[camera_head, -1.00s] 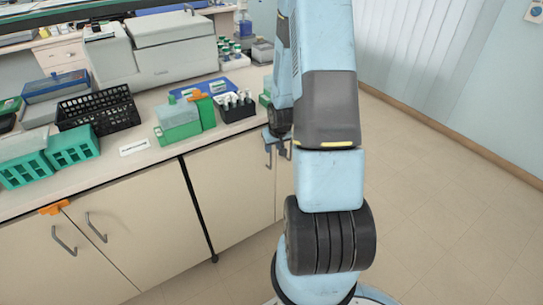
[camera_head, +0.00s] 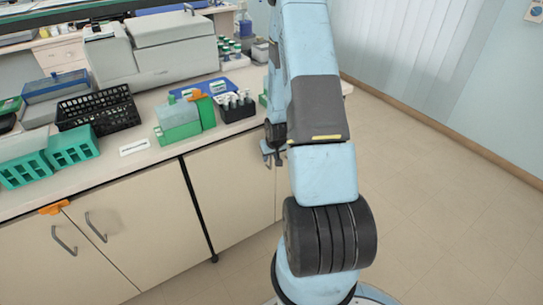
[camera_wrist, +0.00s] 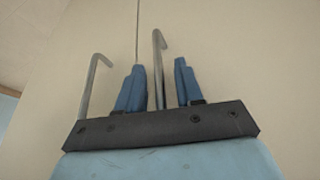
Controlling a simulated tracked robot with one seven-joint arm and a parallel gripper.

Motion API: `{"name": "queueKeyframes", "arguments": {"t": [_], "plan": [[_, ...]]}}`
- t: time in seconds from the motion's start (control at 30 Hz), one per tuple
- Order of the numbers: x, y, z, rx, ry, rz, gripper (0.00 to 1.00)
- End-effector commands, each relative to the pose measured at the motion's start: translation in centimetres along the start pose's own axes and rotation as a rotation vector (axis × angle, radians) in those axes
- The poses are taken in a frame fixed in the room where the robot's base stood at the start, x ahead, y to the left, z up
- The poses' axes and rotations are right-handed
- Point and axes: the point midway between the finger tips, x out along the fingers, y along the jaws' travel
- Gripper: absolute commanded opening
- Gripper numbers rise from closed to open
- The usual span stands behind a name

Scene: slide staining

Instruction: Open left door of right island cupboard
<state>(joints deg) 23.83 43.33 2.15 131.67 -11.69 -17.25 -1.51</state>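The right island cupboard's beige door (camera_head: 230,190) is shut, as far as visible in the head view. My gripper (camera_head: 273,160) is at the cupboard's right part, fingers pointing down in the picture. In the wrist view my gripper (camera_wrist: 160,80) has its two blue fingers apart, one on each side of a grey bar handle (camera_wrist: 158,55). I see no clear contact with it. A second bar handle (camera_wrist: 93,85) stands left of the fingers, across the door seam (camera_wrist: 137,30). The wrist picture seems upside down, so the straddled handle looks like the left door's.
Another cupboard with two bar handles (camera_head: 64,240) and an orange latch (camera_head: 54,207) is at the left. The bench top (camera_head: 110,170) above carries racks, boxes and an instrument (camera_head: 170,55). Open floor (camera_head: 430,170) lies to the right.

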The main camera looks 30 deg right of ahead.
Motion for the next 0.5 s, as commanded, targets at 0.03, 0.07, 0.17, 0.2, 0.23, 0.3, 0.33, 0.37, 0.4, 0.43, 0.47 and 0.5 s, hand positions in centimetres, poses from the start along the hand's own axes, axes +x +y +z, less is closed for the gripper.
{"name": "queueKeyframes", "arguments": {"t": [0.03,0.07,0.17,0.2,0.23,0.3,0.33,0.37,0.4,0.43,0.47,0.5], "plan": [[-0.01,0.00,0.00,0.000,0.000,0.000,0.36],[-0.01,0.00,0.00,0.000,0.000,0.000,0.36],[-0.02,0.00,0.00,0.000,0.000,0.000,0.27],[-0.02,0.01,0.00,0.000,0.000,0.000,0.23],[-0.02,0.01,0.01,0.000,0.000,0.000,0.21],[-0.03,0.01,0.00,0.000,0.000,0.000,0.14],[-0.03,0.02,0.01,0.000,0.000,0.000,0.11],[-0.03,0.02,0.01,0.000,0.000,0.000,0.08],[-0.03,0.02,0.00,0.000,0.000,0.000,0.04],[-0.03,0.02,0.01,0.000,0.000,0.000,0.01],[-0.03,0.02,0.00,0.000,0.000,0.000,0.00],[-0.03,0.02,0.01,0.000,0.000,0.000,0.00]]}}
